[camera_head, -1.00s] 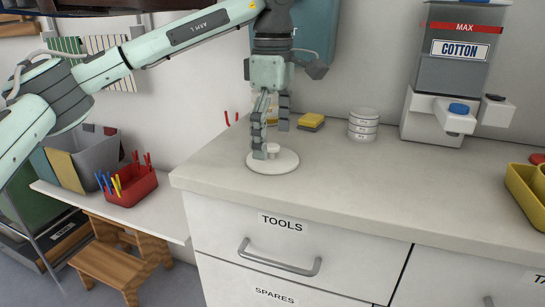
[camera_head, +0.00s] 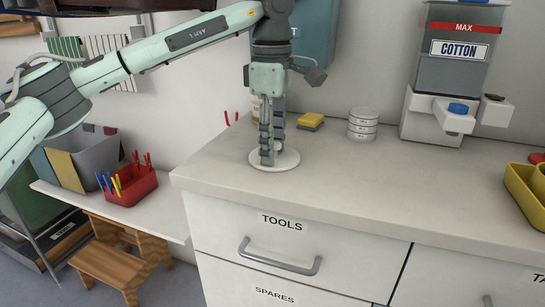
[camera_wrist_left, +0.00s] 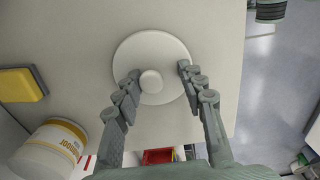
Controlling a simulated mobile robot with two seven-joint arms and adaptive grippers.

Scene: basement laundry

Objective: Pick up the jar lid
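The jar lid (camera_head: 289,161) is a flat white disc with a round central knob. It lies on the counter above the TOOLS drawer. In the left wrist view the lid (camera_wrist_left: 155,45) shows from above with its knob (camera_wrist_left: 151,81). My left gripper (camera_head: 271,156) points down over the lid. In the wrist view its fingers (camera_wrist_left: 159,71) are apart, on either side of the knob. The left finger is very near the knob; I cannot tell whether it touches. A clear gap shows between the knob and the right finger. My right gripper is out of view.
Behind the lid are a yellow sponge (camera_head: 311,120), a labelled jar (camera_wrist_left: 51,150) and stacked white tins (camera_head: 362,124). A COTTON dispenser (camera_head: 437,80) stands farther right, with a yellow tray (camera_head: 525,190) at the right edge. The counter front (camera_head: 390,185) is clear.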

